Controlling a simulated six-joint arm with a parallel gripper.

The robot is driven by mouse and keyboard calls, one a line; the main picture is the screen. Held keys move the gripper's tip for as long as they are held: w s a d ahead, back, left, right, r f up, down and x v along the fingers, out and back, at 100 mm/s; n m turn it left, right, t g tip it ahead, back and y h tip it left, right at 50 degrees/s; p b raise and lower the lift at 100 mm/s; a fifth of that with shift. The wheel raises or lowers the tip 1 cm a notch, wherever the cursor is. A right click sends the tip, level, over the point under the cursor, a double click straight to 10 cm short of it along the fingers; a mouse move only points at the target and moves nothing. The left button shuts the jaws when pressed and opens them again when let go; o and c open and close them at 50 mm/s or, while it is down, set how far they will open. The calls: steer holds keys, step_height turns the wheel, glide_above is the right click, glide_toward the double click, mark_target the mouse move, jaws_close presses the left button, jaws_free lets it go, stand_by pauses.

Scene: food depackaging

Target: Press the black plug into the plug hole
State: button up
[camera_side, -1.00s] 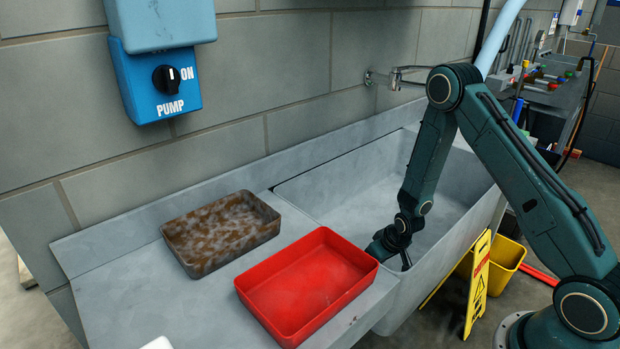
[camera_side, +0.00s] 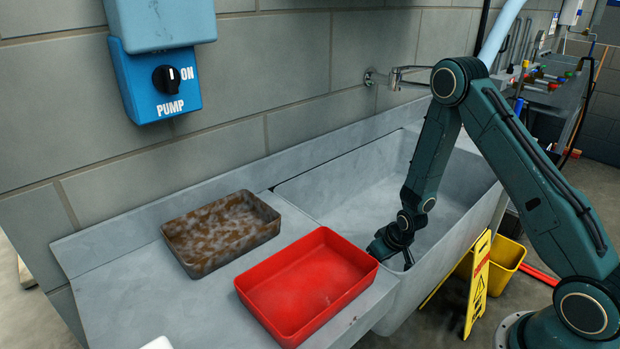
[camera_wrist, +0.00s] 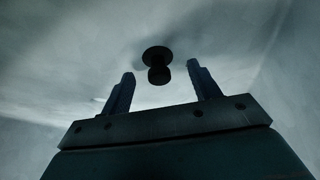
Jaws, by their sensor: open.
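The black plug (camera_wrist: 156,53) shows in the wrist view as a dark disc with a short knob pointing toward the camera. It lies just beyond and between the fingertips on the pale sink floor. I cannot tell whether it sits in the plug hole; the hole itself is not visible. My gripper (camera_wrist: 160,69) is open, with one finger on each side of the knob and visible gaps to both. In the side view my gripper (camera_side: 405,262) is low inside the grey sink basin (camera_side: 340,180), near its front left. The plug is hidden there.
A red tray (camera_side: 285,322) stands on the counter just left of the basin, close to my gripper. A brown-stained tray (camera_side: 190,262) sits behind it. A tap (camera_side: 400,75) reaches out from the wall. The basin's back and right are clear.

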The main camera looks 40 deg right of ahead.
steer(key=d+v, duration=0.1)
steer(key=v, duration=1.1)
steer(key=shift+s+a, duration=0.2)
steer(key=shift+a, duration=0.2)
steer(key=shift+r, duration=0.1)
steer(key=s+a+r+n+t, duration=0.1)
steer(key=s+a+r, duration=0.2)
steer(key=r, duration=0.6)
steer(key=s+a+r, duration=0.2)
steer(key=a+r, duration=0.1)
steer(key=r, duration=0.5)
steer(key=s+a+r+n+y, duration=0.1)
steer(key=s+a+r, duration=0.3)
steer(key=s+r, duration=0.5)
steer(key=shift+s, duration=2.1)
steer(key=shift+r, duration=0.1)
